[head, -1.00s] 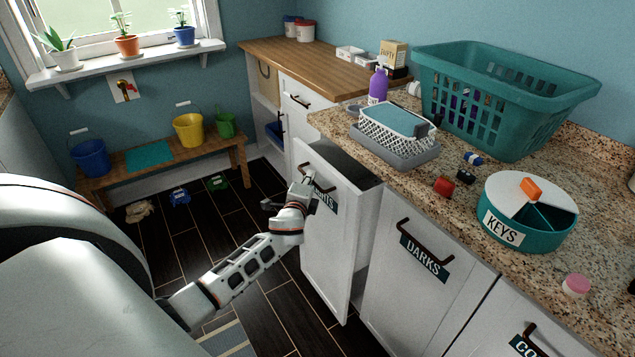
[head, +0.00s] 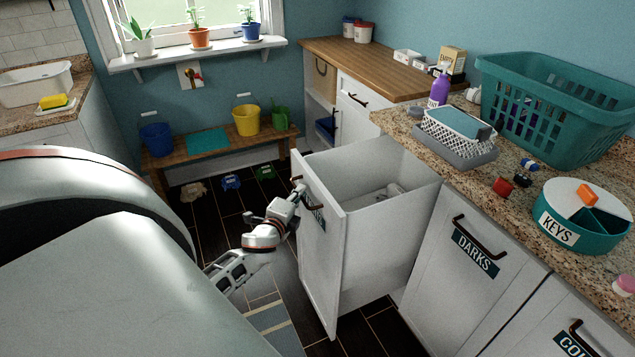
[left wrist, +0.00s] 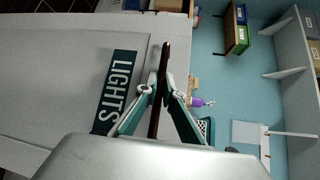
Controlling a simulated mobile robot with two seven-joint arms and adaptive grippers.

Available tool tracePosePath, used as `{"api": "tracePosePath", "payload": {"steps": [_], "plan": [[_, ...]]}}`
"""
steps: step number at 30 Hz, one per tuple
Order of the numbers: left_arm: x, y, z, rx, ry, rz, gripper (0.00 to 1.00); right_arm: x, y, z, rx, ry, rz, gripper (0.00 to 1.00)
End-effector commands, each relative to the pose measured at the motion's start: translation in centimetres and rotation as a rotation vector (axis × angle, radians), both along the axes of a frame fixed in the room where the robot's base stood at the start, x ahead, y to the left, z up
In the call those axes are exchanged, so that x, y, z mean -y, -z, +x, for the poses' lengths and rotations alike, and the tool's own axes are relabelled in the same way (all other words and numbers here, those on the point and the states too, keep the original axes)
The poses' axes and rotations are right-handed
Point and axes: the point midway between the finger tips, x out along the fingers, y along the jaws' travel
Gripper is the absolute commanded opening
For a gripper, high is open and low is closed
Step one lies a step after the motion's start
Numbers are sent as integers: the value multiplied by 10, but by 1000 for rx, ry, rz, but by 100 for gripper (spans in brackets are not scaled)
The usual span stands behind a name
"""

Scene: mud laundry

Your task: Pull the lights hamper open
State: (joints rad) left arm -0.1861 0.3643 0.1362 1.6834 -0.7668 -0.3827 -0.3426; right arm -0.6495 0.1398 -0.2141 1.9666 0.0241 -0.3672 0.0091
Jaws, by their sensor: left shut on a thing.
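The lights hamper (head: 322,262) is a white pull-out bin standing well out from the counter front, with its inside showing and some pale cloth at the bottom. Its dark label reads LIGHTS in the left wrist view (left wrist: 115,90). My left gripper (head: 297,193) is at the top of the hamper's front. In the left wrist view the gripper (left wrist: 160,92) has its fingers closed on both sides of the dark bar handle (left wrist: 166,60). In the head view the gripper partly covers the handle and label. My right gripper is not in view.
The closed darks hamper (head: 470,265) is to the right, under the granite counter with a teal laundry basket (head: 555,105) and a keys caddy (head: 580,222). A bench (head: 220,150) with buckets stands at the back. Dark floor shows left of the hamper.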

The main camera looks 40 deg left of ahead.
Motion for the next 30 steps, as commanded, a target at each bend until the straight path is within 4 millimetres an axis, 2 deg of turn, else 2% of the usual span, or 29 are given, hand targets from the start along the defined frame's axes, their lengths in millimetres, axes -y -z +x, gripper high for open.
{"api": "tracePosePath", "payload": {"steps": [1, 6, 12, 18, 29, 30], "plan": [[-5, 1, -13, -4, -2, 1, 0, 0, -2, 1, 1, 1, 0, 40], [-18, 1, -43, -3, -2, 1, 0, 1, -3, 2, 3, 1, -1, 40], [-27, 1, -65, -2, -2, 1, 0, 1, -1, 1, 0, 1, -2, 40], [-31, 0, -74, 0, -2, 1, 0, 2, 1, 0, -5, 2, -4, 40], [-31, 0, -75, 0, -1, 0, 0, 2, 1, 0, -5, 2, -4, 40], [-31, 0, -75, 0, -1, 0, 12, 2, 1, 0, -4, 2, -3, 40]]}}
